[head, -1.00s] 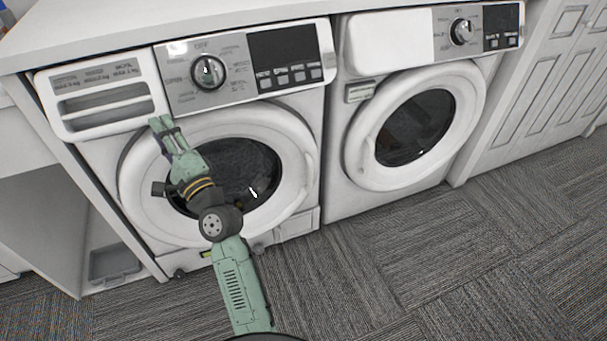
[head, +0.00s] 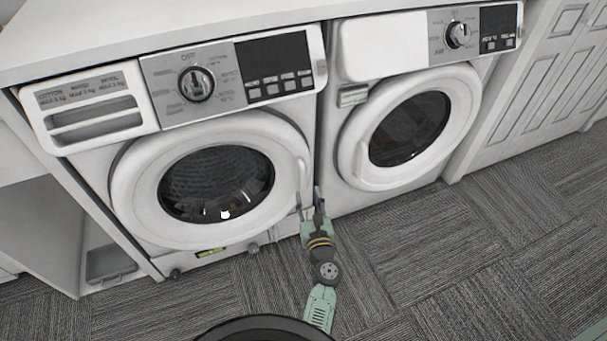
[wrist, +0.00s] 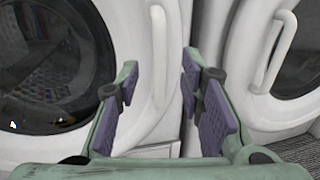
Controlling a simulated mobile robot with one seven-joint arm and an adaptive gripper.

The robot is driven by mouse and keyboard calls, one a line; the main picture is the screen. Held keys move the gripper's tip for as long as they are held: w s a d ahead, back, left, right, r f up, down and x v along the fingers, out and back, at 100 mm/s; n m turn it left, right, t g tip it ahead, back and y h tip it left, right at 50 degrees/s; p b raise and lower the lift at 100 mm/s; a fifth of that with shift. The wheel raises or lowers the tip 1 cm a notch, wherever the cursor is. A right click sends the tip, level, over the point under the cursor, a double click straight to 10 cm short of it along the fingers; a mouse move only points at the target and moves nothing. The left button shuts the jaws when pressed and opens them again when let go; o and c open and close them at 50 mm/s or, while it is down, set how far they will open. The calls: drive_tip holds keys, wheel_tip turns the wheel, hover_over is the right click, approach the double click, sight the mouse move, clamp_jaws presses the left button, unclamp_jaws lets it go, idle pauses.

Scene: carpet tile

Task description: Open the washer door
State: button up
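The washer (head: 78,172) is the left machine, with a detergent drawer at its upper left. Its round white door (head: 135,190) with dark glass appears closed. My gripper (head: 309,192) is open and empty, low by the washer's right edge. I see no contact with the handle.
A second machine (head: 340,190) with a similar closed round door (head: 358,150) stands close on the right; its handle (wrist: 270,50) shows in the wrist view. A white counter (head: 120,38) runs above both. Carpet floor (head: 440,270) in front is clear.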

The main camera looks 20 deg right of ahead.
sight(303, 179)
drive_tip(key=w, duration=0.3)
drive_tip(key=w+d, duration=0.1)
drive_tip(key=w, duration=0.4)
drive_tip(key=shift+w+d, duration=0.2)
drive_tip(key=shift+w, duration=0.1)
drive_tip(key=shift+c, duration=0.5)
clamp_jaws()
